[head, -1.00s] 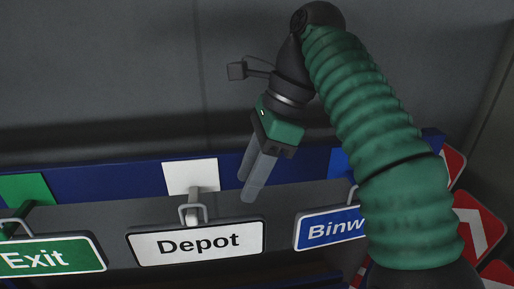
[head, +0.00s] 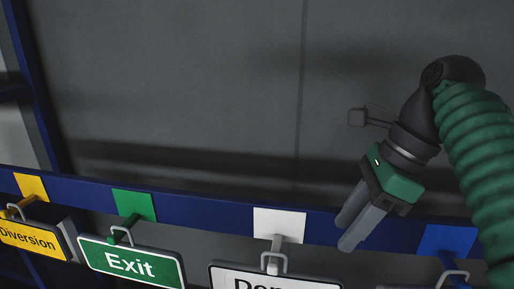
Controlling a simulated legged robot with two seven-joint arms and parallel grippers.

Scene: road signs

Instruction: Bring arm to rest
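My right gripper (head: 346,232) has a green and black body with two grey fingers pointing down and to the left. The fingers lie close side by side with nothing between them. It is in front of the blue rail, right of the white plate (head: 279,224) and left of the blue plate (head: 447,240). It touches no sign that I can see. The white sign (head: 275,279) hangs below and to the left of it, its lettering cut off by the bottom edge. My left gripper is out of view.
A green Exit sign (head: 132,263) and a yellow Diversion sign (head: 30,237) hang from hooks further left. The blue rail (head: 205,212) carries coloured plates and runs across the view. The grey wall (head: 190,90) above it is clear.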

